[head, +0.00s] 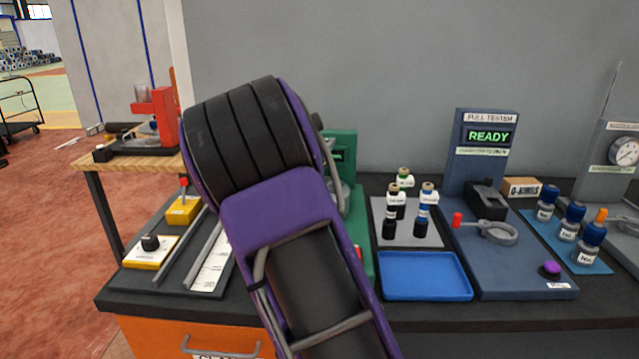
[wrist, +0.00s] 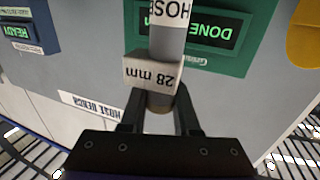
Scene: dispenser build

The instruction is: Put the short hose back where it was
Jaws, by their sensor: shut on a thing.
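A grey hose (wrist: 167,43) shows in the wrist view, with a white band lettered HOSE at the top of the picture. A pale block marked 28 mm (wrist: 152,74) sits against or around it; I cannot tell whether it is fixed to the hose. My gripper (wrist: 160,108) is shut on the hose, its two dark fingers on either side just below the block. The hose's far end is out of the picture. In the head view my purple and black arm hides the gripper and the hose.
A green machine (head: 340,150) stands behind my arm; its DONE display (wrist: 212,28) is lit. A blue tray (head: 425,275), a grey mat with small bottles (head: 400,240) and the pull tester (head: 485,150) stand right. A ruled channel (head: 211,262) and yellow boxes (head: 150,253) lie left.

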